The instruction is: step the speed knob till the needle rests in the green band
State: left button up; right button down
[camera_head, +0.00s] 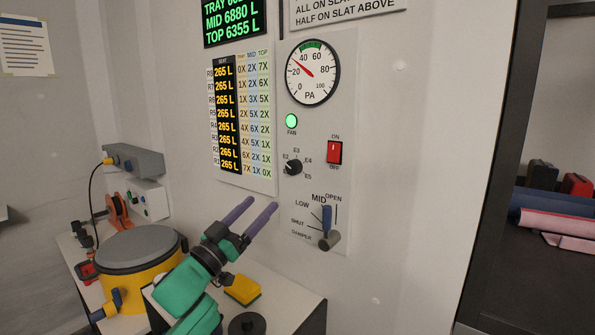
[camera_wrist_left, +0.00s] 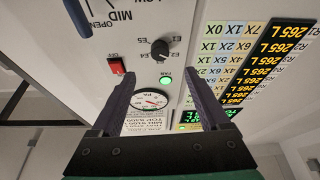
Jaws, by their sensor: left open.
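The black speed knob (camera_head: 293,167) is on the wall panel, ringed by E labels. Its pointer seems to face E2. It also shows in the left wrist view (camera_wrist_left: 160,50), beyond my fingertips. The round PA gauge (camera_head: 312,72) is above it. Its red needle (camera_head: 302,66) points up-left, between 20 and 40. The green band (camera_head: 312,46) is at the top of the dial, and the needle is left of it. My left gripper (camera_head: 262,204) is open and empty, below and left of the knob, apart from it. In the left wrist view its fingers (camera_wrist_left: 157,75) are spread. My right gripper is not in view.
The green FAN lamp (camera_head: 291,121) is lit. A red switch (camera_head: 334,152) is right of the knob, with the blue damper lever (camera_head: 326,216) below. A chart (camera_head: 240,120) is left. A yellow drum (camera_head: 136,262) and a sponge (camera_head: 243,290) are below.

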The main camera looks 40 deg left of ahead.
aim_at(291, 169)
pick_arm(q)
jog(key=p+x, duration=0.1)
jog(key=x, duration=0.3)
jog(key=p+x, duration=0.1)
jog(key=x, duration=0.3)
jog(key=r+p+x, duration=0.1)
jog(key=p+x, duration=0.1)
jog(key=x, duration=0.2)
jog(key=shift+s, duration=0.15)
jog(key=shift+w+r, duration=0.1)
jog(key=shift+w, duration=0.25)
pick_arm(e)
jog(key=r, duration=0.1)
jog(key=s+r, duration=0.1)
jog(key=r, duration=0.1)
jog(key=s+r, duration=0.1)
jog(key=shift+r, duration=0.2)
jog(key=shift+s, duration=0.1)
pick_arm(q)
grip_shut()
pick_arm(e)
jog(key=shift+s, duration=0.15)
